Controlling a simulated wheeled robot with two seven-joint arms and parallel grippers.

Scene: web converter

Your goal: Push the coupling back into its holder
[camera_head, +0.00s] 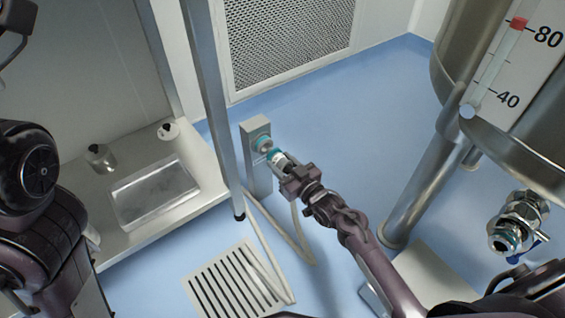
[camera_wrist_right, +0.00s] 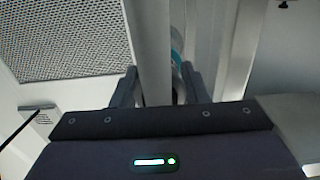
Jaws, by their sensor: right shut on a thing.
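The holder (camera_head: 256,128) is a grey metal post with a teal-ringed socket near its top, standing on the blue floor in the middle of the head view. The coupling (camera_head: 279,158), silver with a teal band, is in my right gripper (camera_head: 287,171), right at the socket. I cannot tell whether the two touch. In the right wrist view my right gripper (camera_wrist_right: 158,88) has its fingers on either side of the coupling (camera_wrist_right: 177,75), mostly hidden behind a grey upright. My left arm shows at the left edge of the head view, but its gripper is not clearly visible.
A pale hose (camera_head: 297,230) hangs to the floor near a drain grate (camera_head: 236,285). A steel pole (camera_head: 212,110) stands left of the holder. A bench with a tray (camera_head: 152,192) is at left. A tank (camera_head: 470,60) with a valve (camera_head: 518,222) is at right.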

